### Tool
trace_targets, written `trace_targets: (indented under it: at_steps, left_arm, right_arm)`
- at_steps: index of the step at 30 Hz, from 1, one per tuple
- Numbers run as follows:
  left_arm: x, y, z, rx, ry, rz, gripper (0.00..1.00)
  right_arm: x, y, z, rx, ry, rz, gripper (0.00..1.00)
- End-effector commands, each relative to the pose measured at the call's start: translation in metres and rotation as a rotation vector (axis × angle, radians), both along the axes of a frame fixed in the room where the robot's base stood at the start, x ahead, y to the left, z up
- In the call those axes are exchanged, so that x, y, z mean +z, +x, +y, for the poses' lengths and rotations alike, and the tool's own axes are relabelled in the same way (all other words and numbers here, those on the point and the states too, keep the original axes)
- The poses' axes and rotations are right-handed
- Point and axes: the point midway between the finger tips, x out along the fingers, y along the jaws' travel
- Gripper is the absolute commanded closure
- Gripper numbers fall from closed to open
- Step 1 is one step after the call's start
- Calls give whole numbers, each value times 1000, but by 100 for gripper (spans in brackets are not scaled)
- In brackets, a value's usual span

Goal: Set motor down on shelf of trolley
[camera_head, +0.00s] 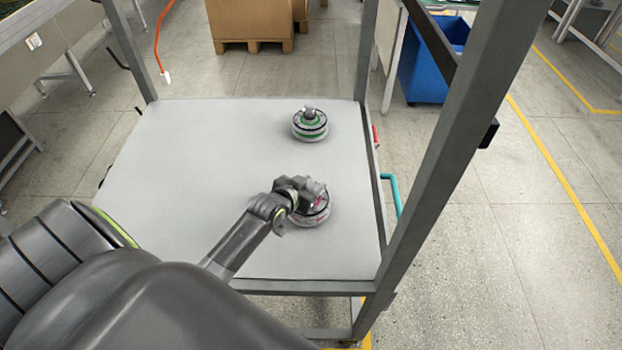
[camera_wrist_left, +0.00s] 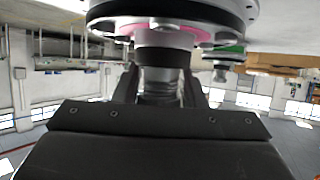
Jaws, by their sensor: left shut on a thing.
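The trolley's flat grey shelf (camera_head: 190,190) fills the middle of the head view. My left gripper (camera_head: 312,196) is over the right part of the shelf, shut on a motor (camera_head: 314,216). This motor is a round disc with a pink ring, and it also shows in the left wrist view (camera_wrist_left: 190,25), where the gripper (camera_wrist_left: 158,85) holds its shaft. The motor is at or just above the shelf; I cannot tell whether it touches. A second motor (camera_head: 310,125) with a green ring stands on the shelf farther back, apart from the held one. My right gripper is not in view.
Trolley posts rise at the right (camera_head: 455,150) and back left (camera_head: 130,50). The left half of the shelf is clear. Beyond the trolley are a cardboard box on a pallet (camera_head: 250,22) and a blue bin (camera_head: 430,65).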

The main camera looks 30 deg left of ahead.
Motion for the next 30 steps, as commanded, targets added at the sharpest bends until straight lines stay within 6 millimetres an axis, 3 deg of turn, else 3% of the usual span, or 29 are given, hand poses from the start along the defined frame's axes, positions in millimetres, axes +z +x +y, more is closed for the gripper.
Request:
trace_targets:
  at_steps: [9, 10, 15, 25, 30]
  left_arm:
    - [3, 2, -1, -2, 0, -12, 100]
    - [-2, 0, 0, -1, 0, 0, 62]
    - [-2, 0, 0, 0, 0, 0, 41]
    - [3, 0, 0, 0, 0, 0, 41]
    - [8, -16, 1, -1, 2, 1, 41]
  right_arm:
    - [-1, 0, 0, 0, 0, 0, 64]
    - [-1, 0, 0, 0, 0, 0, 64]
    - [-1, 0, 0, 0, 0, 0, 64]
    - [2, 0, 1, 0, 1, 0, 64]
    - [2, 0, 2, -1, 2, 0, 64]
